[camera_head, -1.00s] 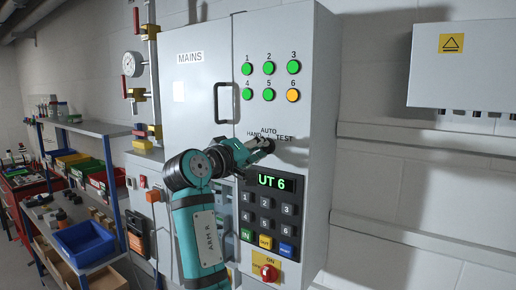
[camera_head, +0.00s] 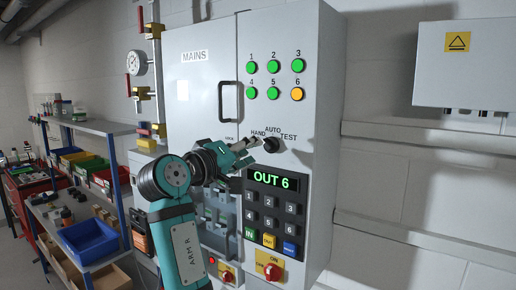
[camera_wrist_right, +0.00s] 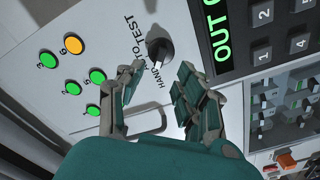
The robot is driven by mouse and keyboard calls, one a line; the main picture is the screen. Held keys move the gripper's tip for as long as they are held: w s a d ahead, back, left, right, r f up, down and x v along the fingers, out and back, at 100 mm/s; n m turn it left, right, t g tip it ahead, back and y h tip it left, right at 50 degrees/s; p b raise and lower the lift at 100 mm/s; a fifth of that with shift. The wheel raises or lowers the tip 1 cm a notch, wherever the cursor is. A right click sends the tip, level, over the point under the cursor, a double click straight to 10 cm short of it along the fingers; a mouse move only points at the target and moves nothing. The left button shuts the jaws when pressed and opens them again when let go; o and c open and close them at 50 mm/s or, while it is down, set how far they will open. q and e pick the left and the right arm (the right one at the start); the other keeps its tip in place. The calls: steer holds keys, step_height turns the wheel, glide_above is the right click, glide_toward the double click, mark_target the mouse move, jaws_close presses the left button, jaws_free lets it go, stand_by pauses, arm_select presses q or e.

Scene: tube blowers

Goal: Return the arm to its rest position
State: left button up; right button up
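My right arm, marked ARM R, reaches up from the bottom in the head view. Its gripper (camera_head: 250,146) is in front of the cabinet, just left of the black selector knob (camera_head: 272,145) labelled HAND, AUTO and TEST. In the right wrist view the gripper (camera_wrist_right: 155,80) has its two fingers apart with nothing between them. The knob (camera_wrist_right: 160,51) lies beyond the fingertips, and they appear clear of it. The display (camera_head: 273,180) reads OUT 6. My left gripper is not in view.
The grey cabinet (camera_head: 310,120) has several green lamps and an orange lamp (camera_head: 297,94). A keypad and a red rotary switch (camera_head: 272,271) sit below. A shelf with a blue bin (camera_head: 90,241) stands at left. A grey wall box (camera_head: 460,75) hangs at right.

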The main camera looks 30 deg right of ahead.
steer(key=shift+v, duration=1.05)
steer(key=shift+d, duration=0.1)
